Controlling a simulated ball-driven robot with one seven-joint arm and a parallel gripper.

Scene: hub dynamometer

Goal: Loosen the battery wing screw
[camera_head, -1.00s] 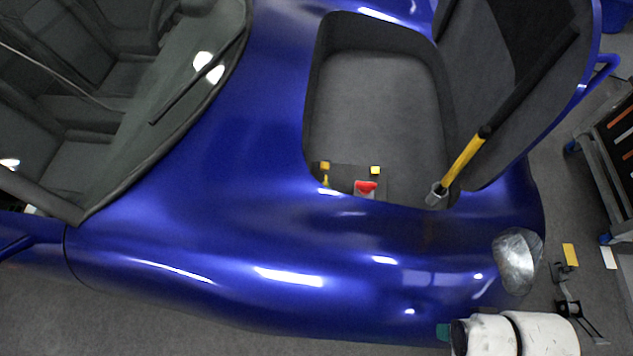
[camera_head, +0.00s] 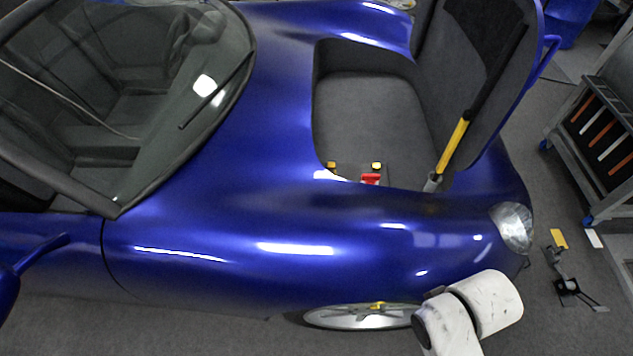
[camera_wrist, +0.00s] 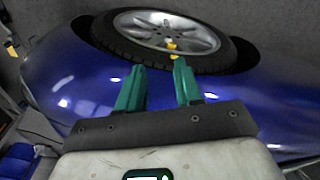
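In the head view, the blue car's front lid stands open over a grey-lined compartment (camera_head: 370,105). At its near edge are a red part (camera_head: 370,179) and two small yellow parts, one on the left (camera_head: 331,167) and one on the right (camera_head: 376,166). These are too small to tell which is the battery wing screw, and the car's near edge hides what lies below them. My gripper (camera_wrist: 159,64) shows in the wrist view with its two teal fingers apart and nothing between them. It is outside the car, near the front wheel (camera_wrist: 150,22), away from the compartment.
A yellow-and-black strut (camera_head: 453,148) props the lid at the compartment's right. The wheel hub carries a yellow piece (camera_head: 378,307). A tool cart (camera_head: 600,130) stands at the right, with a metal stand (camera_head: 567,285) on the floor nearby. The car's fender lies between arm and compartment.

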